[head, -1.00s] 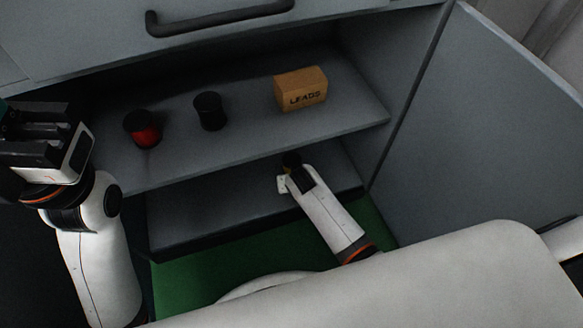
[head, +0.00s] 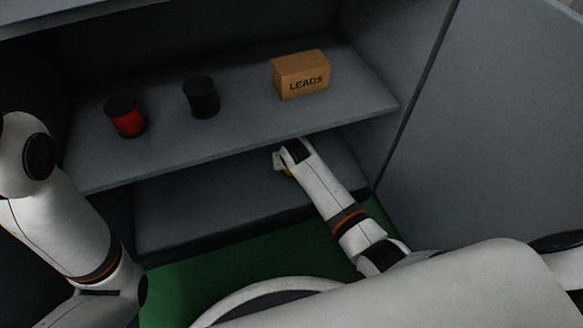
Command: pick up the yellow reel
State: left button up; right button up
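Only a small yellow patch of the yellow reel (head: 288,173) shows, at the lower shelf, just under my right gripper (head: 281,160). The gripper and wrist hide the rest of it. My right arm reaches in from the lower right below the upper shelf. The fingers are too hidden to tell whether they are open or shut on the reel. My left arm is at the left edge, and its gripper is out of the picture.
The upper shelf (head: 240,128) holds a red reel (head: 129,122), a black reel (head: 201,98) and a cardboard box marked LEADS (head: 302,75). The lower shelf (head: 200,205) is bare at left. An open door (head: 480,130) stands at right. The floor (head: 215,275) is green.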

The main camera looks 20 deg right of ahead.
jog(key=shift+w+f, duration=0.15)
jog(key=shift+f, duration=0.05)
jog(key=c, duration=1.1)
jog(key=shift+r, duration=0.2)
